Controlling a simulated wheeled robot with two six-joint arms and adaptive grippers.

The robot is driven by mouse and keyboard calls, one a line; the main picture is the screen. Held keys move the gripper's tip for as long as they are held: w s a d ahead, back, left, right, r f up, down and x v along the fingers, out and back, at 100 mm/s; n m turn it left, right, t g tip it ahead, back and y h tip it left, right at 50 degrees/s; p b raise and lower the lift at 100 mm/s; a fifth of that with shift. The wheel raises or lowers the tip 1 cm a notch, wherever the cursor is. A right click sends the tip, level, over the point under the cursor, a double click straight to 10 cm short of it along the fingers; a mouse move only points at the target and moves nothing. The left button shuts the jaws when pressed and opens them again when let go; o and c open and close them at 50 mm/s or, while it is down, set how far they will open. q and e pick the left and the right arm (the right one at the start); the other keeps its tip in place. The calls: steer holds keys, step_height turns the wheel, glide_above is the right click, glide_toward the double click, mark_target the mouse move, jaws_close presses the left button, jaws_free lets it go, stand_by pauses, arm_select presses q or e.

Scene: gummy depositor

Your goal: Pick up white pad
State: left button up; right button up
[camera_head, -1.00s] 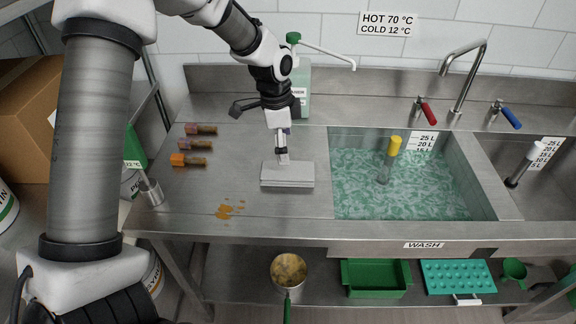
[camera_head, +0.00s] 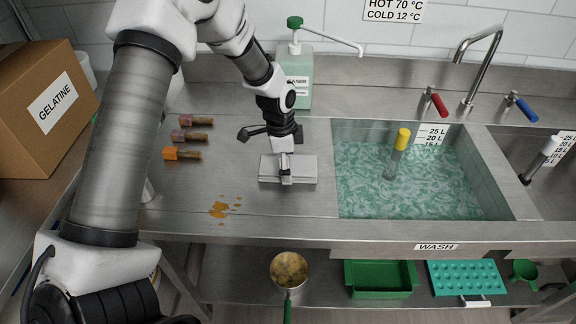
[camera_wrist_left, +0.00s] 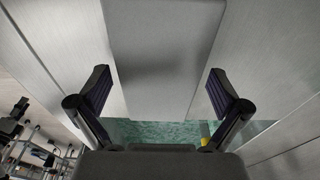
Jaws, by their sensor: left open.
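The white pad (camera_head: 304,172) is a flat, pale rectangular block lying on the steel counter (camera_head: 245,207), left of the wash sink. In the wrist view the pad (camera_wrist_left: 162,45) runs between the two dark fingers, with a gap on each side. My left gripper (camera_head: 286,176) points down over the middle of the pad and covers part of it. In the wrist view the left gripper (camera_wrist_left: 162,92) is open with nothing held. Whether the fingertips touch the counter cannot be told. My right gripper is not in view.
The water-filled sink (camera_head: 420,185) is right of the pad. A soap dispenser (camera_head: 296,85) stands behind the gripper. Several brushes (camera_head: 190,137) lie to the left, and an orange spill (camera_head: 222,208) is at front left. A gelatine box (camera_head: 45,110) stands far left.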

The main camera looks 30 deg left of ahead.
mark_target(291, 167)
arm_select(q)
steer(key=shift+r, duration=0.1)
steer(key=c, duration=1.1)
steer(key=shift+r, duration=0.45)
steer(key=shift+s+d+r+b, duration=0.25)
steer(key=shift+r+b, duration=0.15)
steer(key=shift+r, duration=0.25)
steer(key=shift+s+d+r+b, duration=0.1)
steer(key=shift+d+r+b, duration=0.1)
steer(key=shift+r+b, duration=0.3)
steer(key=s+d+b, duration=0.1)
steer(key=s+d, duration=0.2)
steer(key=s+d+r+b, duration=0.1)
steer(key=s+d, duration=0.2)
steer(key=d, duration=0.1)
steer(key=s+d+b, duration=0.1)
steer(key=s+d, duration=0.2)
steer(key=shift+s+d+r, duration=0.3)
steer(key=shift+d, duration=0.05)
steer(key=shift+s+d, duration=0.2)
steer(key=shift+d, duration=0.05)
